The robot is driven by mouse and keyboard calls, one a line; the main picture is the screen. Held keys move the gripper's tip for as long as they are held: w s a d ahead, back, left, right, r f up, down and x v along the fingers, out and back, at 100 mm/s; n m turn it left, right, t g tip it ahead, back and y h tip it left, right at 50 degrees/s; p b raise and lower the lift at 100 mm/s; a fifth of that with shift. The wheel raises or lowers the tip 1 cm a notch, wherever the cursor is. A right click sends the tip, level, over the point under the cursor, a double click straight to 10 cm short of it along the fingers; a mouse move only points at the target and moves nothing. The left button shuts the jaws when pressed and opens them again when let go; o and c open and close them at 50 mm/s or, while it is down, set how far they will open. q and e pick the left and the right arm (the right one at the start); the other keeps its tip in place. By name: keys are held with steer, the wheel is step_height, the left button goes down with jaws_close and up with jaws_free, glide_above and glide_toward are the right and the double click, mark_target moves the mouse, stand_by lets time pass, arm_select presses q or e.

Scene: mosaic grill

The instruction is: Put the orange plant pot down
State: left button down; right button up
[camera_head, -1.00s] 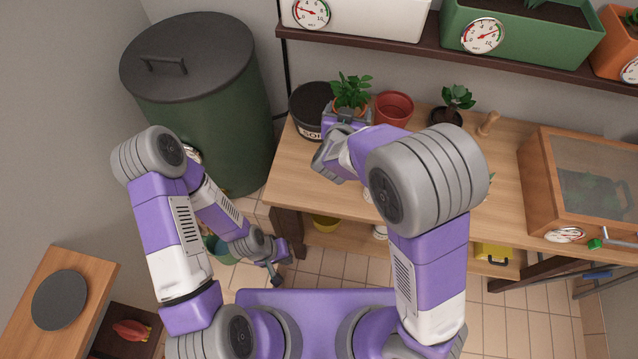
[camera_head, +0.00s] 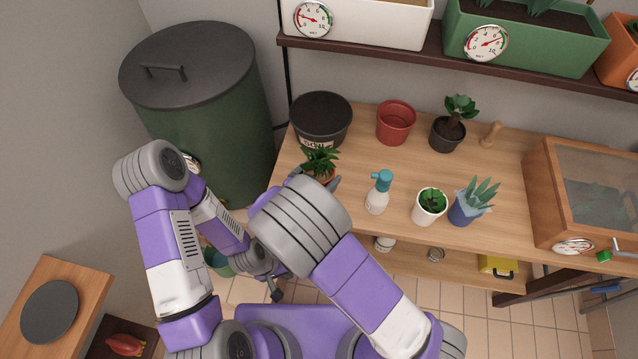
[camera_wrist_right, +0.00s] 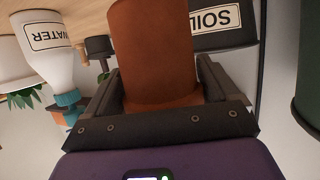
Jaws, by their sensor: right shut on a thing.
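The orange plant pot (camera_wrist_right: 155,50) fills the middle of the right wrist view, between the two fingers of my right gripper (camera_wrist_right: 160,95), which is shut on it. In the head view its green leafy plant (camera_head: 320,160) shows above the left part of the workbench, in front of the black soil bucket (camera_head: 322,118). The pot is mostly hidden there by leaves and my right arm. I cannot tell whether its base touches the bench. My left gripper (camera_head: 277,288) hangs low, left of the bench front, away from the pot; its fingers are too small to judge.
On the bench (camera_head: 385,165) stand an empty red pot (camera_head: 396,122), a dark-potted plant (camera_head: 448,132), a spray bottle (camera_head: 379,192), a white-potted plant (camera_head: 430,207) and a blue-potted plant (camera_head: 468,207). A wooden glazed box (camera_head: 590,190) is at right.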

steer(key=shift+f+b, duration=0.45)
steer(key=shift+f, duration=1.2)
steer(key=shift+f, duration=0.15)
steer(key=o, duration=1.1)
steer(key=shift+c, duration=0.2)
steer(key=p+v, duration=0.1)
steer(key=v, duration=0.6)
steer(key=shift+s+a+r+p, duration=0.1)
steer(key=shift+s+r+p, duration=0.1)
steer(key=shift+s+p, duration=0.1)
